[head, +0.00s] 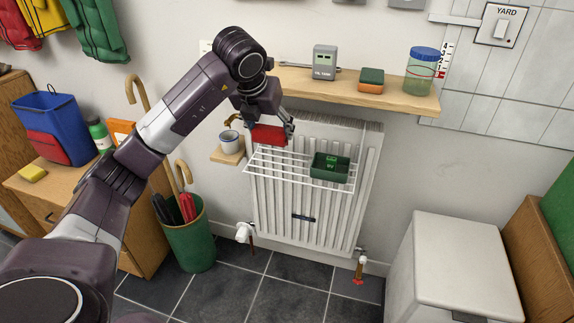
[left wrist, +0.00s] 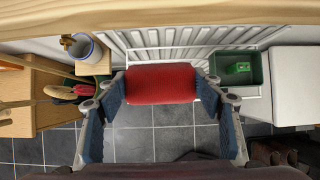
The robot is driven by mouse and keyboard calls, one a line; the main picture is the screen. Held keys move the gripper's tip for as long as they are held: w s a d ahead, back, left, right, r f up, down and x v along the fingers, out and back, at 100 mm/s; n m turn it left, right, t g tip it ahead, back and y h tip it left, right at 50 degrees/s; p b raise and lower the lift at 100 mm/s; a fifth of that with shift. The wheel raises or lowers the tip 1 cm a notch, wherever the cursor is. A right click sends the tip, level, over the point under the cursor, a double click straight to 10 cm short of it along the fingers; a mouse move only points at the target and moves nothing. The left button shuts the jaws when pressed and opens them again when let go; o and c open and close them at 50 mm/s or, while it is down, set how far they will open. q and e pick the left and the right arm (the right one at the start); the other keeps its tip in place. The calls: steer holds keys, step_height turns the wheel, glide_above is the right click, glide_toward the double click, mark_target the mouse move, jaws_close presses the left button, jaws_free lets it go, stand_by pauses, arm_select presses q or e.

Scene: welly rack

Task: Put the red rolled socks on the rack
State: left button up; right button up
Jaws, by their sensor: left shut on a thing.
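The red rolled socks (head: 269,135) are between the fingers of my left gripper (head: 272,130), above the left part of the white wire rack (head: 270,170) on the radiator. In the left wrist view the red rolled socks (left wrist: 160,83) lie across between both blue-padded fingers of my left gripper (left wrist: 160,90), which are shut on them. The rack (left wrist: 195,53) shows behind the socks in that view, partly hidden by them. A dark green tray (head: 330,168) with a smaller green thing in it sits on the right part of the rack. My right gripper is not in view.
A wooden shelf (head: 340,88) above the rack holds a grey box, a green-and-orange block and a blue-lidded jar. A cup (head: 229,142) stands on a small wooden ledge left of the rack. A green bin (head: 190,240) with umbrellas and a white cabinet (head: 450,265) stand below.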

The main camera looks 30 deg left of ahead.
arm_select(q)
step_height(320, 180, down, 8)
steer(key=shift+r+b, duration=0.1)
steer(key=shift+b, duration=0.5)
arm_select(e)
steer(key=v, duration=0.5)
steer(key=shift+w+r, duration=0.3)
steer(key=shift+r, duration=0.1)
arm_select(q)
steer(key=o, duration=1.1)
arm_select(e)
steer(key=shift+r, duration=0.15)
